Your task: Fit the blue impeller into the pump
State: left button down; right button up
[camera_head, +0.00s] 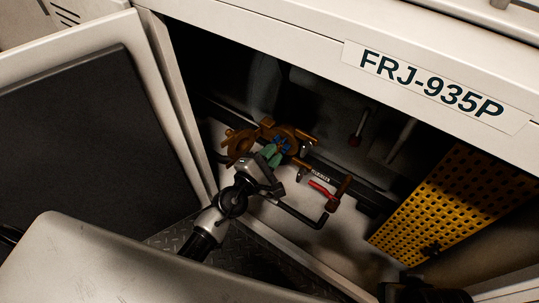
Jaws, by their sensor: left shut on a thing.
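The pump (267,131) is an orange-brown metal body with rounded parts, inside the dark opening of the cabinet. My left gripper (271,154) reaches in from below, with greenish fingertips at the pump. It is shut on the blue impeller (283,145), of which only small blue parts show between the fingertips and the pump. The impeller is at the pump's open face; I cannot tell how deep it sits. The fingers hide much of both.
A white cabinet frame (270,40) labelled FRJ-935P surrounds the opening. An open door (80,130) stands at the left. A red-handled valve (322,189) and dark bent pipe (303,216) lie right of the gripper. A yellow perforated panel (440,205) is at the right.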

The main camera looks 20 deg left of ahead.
pick_arm(q)
jog(key=shift+x, duration=1)
pick_arm(e)
jog(key=shift+f, duration=0.2)
pick_arm(q)
jog(key=c, duration=1)
grip_release()
jog(key=shift+s+a, duration=0.1)
jog(key=shift+s, duration=0.15)
jog(key=v, duration=1)
jog(key=shift+s, duration=0.15)
pick_arm(e)
jog(key=shift+r, duration=0.15)
